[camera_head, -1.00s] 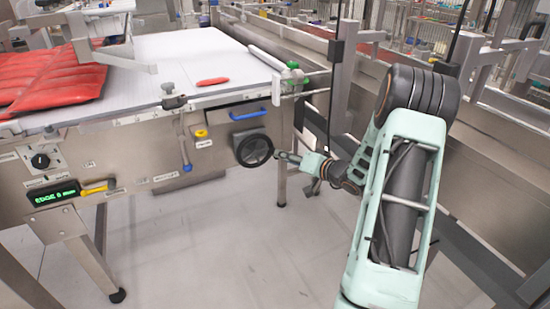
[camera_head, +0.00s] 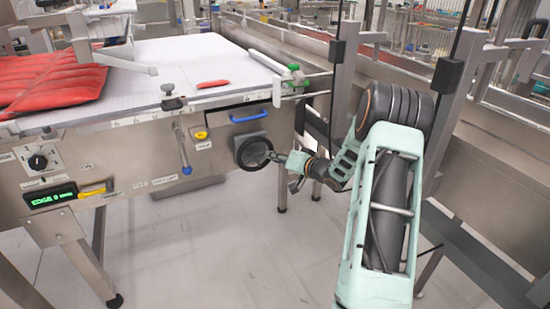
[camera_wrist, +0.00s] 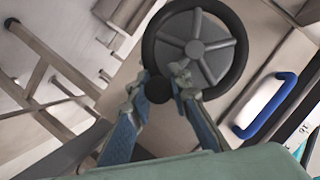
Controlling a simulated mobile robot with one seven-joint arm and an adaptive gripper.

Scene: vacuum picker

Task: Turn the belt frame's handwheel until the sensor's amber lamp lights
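The dark handwheel (camera_head: 253,151) sits on the side of the belt frame (camera_head: 225,165), below a blue handle. In the wrist view the handwheel (camera_wrist: 200,45) shows its spokes, with a dark round knob (camera_wrist: 158,90) at its lower left rim. My gripper (camera_head: 270,155) reaches in from the right, over the wheel's right part. In the wrist view my gripper's fingertips (camera_wrist: 165,77) are apart, one on each side of the knob; I cannot tell whether both touch it. A green display (camera_head: 52,198) reads "EDGE" and a small character. I cannot make out a lit amber lamp.
The blue handle (camera_head: 249,114) is just above the wheel. A blue-tipped lever (camera_head: 184,155) hangs to its left, and a yellow knob (camera_head: 201,134) sits nearby. The white belt (camera_head: 190,55) carries red packs (camera_head: 50,85). The floor (camera_head: 210,240) below is clear.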

